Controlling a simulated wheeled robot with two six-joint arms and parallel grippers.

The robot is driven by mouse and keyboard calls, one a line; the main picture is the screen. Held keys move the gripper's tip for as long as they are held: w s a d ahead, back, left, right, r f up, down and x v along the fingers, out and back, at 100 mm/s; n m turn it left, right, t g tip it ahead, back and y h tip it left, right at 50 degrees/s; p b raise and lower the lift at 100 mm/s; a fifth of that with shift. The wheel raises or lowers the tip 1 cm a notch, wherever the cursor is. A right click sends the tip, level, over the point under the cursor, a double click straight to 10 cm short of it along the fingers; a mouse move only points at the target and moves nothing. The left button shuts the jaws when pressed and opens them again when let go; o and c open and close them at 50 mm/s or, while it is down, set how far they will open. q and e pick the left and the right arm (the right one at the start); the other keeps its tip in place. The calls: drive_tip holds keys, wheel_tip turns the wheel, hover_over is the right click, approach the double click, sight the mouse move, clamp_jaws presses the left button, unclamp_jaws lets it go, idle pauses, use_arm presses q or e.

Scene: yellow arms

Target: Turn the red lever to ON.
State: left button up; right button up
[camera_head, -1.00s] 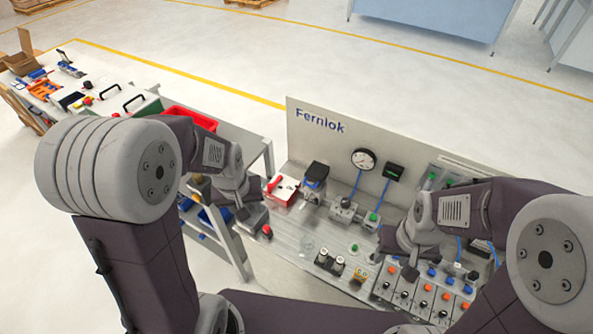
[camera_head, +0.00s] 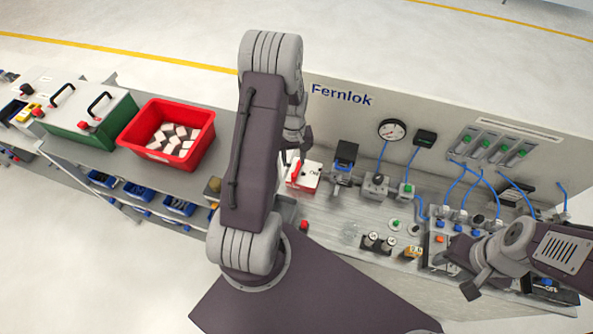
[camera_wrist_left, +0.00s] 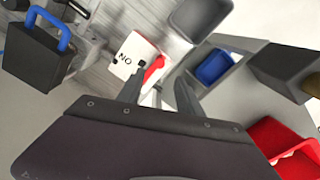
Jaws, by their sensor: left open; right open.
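The red lever (camera_head: 297,170) stands on a white box with a red base (camera_head: 305,184) at the bench's left end. In the left wrist view, the lever (camera_wrist_left: 153,70) shows just beyond the fingers, beside a label reading "NO", apparently ON upside down. My left gripper (camera_head: 296,151) is open, close above and behind the lever; its fingers (camera_wrist_left: 160,78) straddle the view of it, and I cannot tell whether they touch it. My arm hides part of the gripper in the head view. My right gripper (camera_head: 464,272) is open over the bench's right part, far from the lever.
A black-topped device (camera_head: 345,154) stands right beside the lever box. The Fernlok back panel (camera_head: 450,125) rises behind. A red knob (camera_head: 304,226) sits near the front edge. A red bin (camera_head: 136,134) with pale blocks stands on the left bench. Hoses and valves crowd the right.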

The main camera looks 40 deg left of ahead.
sight(294, 174)
use_arm(q)
drive_tip(key=shift+d+f+p, duration=0.15)
drive_tip(key=shift+f+p, duration=0.15)
drive_tip(key=shift+f, duration=0.15)
wheel_tip(294, 174, down, 7)
drive_tip(key=shift+f+p, duration=0.2)
drive_tip(key=shift+p, duration=0.95)
drive_tip(key=shift+f, duration=0.35)
clamp_jaws()
drive_tip(key=shift+r, duration=0.1)
